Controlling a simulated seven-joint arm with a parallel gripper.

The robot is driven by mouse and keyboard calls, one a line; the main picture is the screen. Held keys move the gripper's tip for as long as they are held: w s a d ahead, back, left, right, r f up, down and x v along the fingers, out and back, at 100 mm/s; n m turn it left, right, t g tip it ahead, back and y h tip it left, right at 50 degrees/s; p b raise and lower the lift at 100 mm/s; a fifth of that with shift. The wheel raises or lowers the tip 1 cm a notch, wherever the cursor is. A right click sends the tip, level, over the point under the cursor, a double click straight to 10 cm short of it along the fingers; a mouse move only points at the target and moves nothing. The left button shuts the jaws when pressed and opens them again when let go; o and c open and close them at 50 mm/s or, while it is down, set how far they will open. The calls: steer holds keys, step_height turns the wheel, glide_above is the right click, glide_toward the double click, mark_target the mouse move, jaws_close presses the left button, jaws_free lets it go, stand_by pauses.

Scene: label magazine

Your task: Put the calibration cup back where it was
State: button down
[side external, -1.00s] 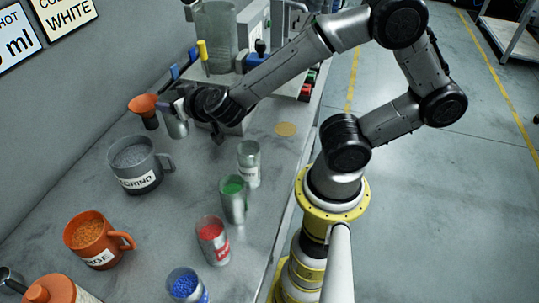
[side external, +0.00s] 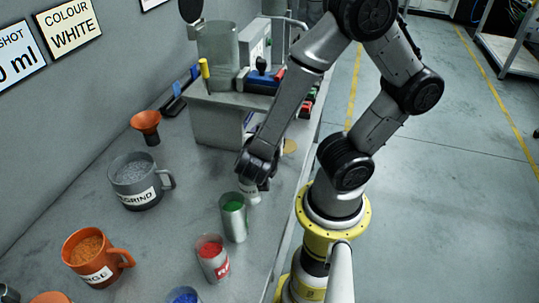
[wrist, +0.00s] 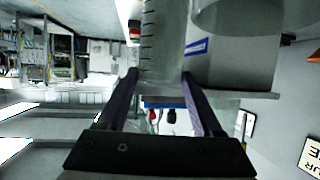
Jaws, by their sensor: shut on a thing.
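My gripper (side external: 258,168) is above the bench, just over the white-labelled cup at the head of the row. In the wrist view my gripper (wrist: 160,76) is shut on a clear grey cup with dark tick marks, the calibration cup (wrist: 162,45), held between the two fingers. In the side view my wrist and arm mostly hide the held cup. A round tan mark (side external: 290,146) on the bench lies to the right of my gripper, partly behind my forearm, with nothing seen standing on it.
The labelled cup (side external: 249,196) is partly hidden below my gripper. Green (side external: 234,220) and red (side external: 213,258) cups stand nearer. A grey mug (side external: 135,183), orange mug (side external: 92,258) and orange funnel (side external: 146,123) are to the left. A machine (side external: 218,118) stands behind.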

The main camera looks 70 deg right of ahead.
steer(key=shift+f, duration=2.65)
steer(key=shift+c, duration=0.2)
jaws_free()
